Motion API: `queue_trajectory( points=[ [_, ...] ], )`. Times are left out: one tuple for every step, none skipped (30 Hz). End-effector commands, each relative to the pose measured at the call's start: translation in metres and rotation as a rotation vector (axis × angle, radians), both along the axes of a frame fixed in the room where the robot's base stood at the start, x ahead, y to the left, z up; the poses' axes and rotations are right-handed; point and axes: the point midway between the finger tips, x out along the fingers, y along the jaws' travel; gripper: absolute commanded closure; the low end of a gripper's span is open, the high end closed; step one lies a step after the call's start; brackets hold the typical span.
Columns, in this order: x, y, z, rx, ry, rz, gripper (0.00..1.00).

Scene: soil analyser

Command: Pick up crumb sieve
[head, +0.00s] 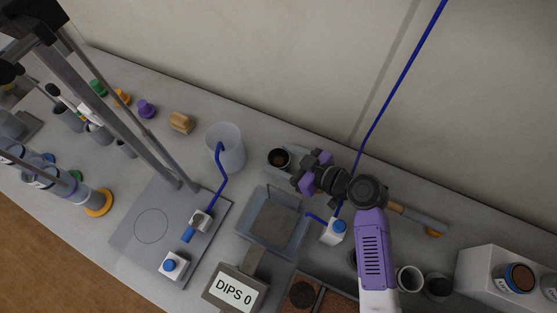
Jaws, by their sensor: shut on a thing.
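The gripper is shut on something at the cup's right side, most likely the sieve. The fingers hide the exact contact. I cannot tell whether the sieve touches the block.
A clear square basin (248,229) stands just in front of the gripper. A tall translucent beaker (231,158) is to the left.

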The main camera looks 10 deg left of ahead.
Motion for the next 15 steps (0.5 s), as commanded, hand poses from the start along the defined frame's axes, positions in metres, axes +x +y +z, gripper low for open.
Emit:
queue_trajectory(
  points=[
    [0.0000,-0.0001,0.0000,0.000,0.000,0.000,0.91],
    [-0.0001,0.0000,0.0000,0.000,0.000,0.000,0.97],
    [0.0000,-0.0001,0.0000,0.000,0.000,0.000,1.00],
    [0.0000,0.0000,0.0003,0.000,0.000,0.000,1.00],
    [0.0001,-0.0001,0.0004,0.000,0.000,0.000,1.00],
    [0.0001,-0.0001,0.0004,0.000,0.000,0.000,1.00],
    [0.0001,-0.0001,0.0004,0.000,0.000,0.000,1.00],
    [0.0000,0.0000,0.0004,0.000,0.000,0.000,1.00],
    [0.0000,0.0000,0.0004,0.000,0.000,0.000,1.00],
    [0.0000,0.0000,0.0008,0.001,-0.001,0.000,1.00],
    [0.0000,0.0001,0.0013,0.001,-0.001,0.000,1.00],
    [0.0001,0.0001,0.0025,0.000,-0.001,0.000,1.00],
    [0.0002,0.0001,0.0038,0.000,-0.001,0.000,1.00],
    [0.0002,0.0002,0.0055,0.000,-0.001,0.000,1.00],
    [0.0003,0.0002,0.0085,0.001,-0.002,0.000,1.00]
  ],
)
